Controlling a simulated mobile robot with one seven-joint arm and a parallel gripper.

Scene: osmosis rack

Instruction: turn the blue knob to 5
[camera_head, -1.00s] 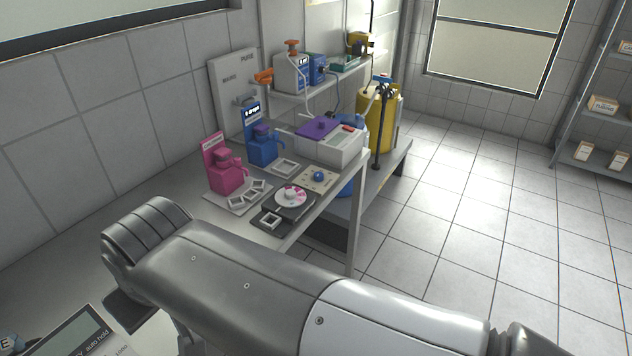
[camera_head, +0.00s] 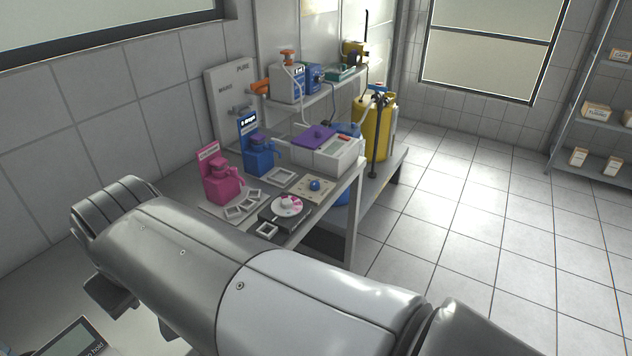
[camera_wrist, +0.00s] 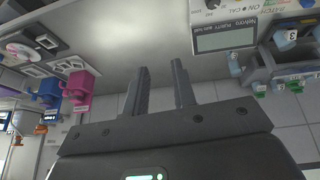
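A small round blue knob (camera_head: 314,184) sits on a beige plate (camera_head: 325,193) near the front edge of the bench. The setting it points to is too small to read. A blue unit (camera_head: 314,78) on the upper shelf also seems to have a round knob on its face. My gripper (camera_wrist: 161,65) shows in the wrist view with its two fingers apart and nothing between them. It is far from the blue knob, over a grey surface. In the head view my gripper is hidden, and only my arm crosses the foreground.
A pink dispenser (camera_head: 220,183), a blue dispenser (camera_head: 259,157) and a white box with a purple lid (camera_head: 326,158) crowd the bench. A stirrer dish (camera_head: 287,206) is beside the plate. A meter (camera_wrist: 225,37) is near my gripper. Open floor lies right.

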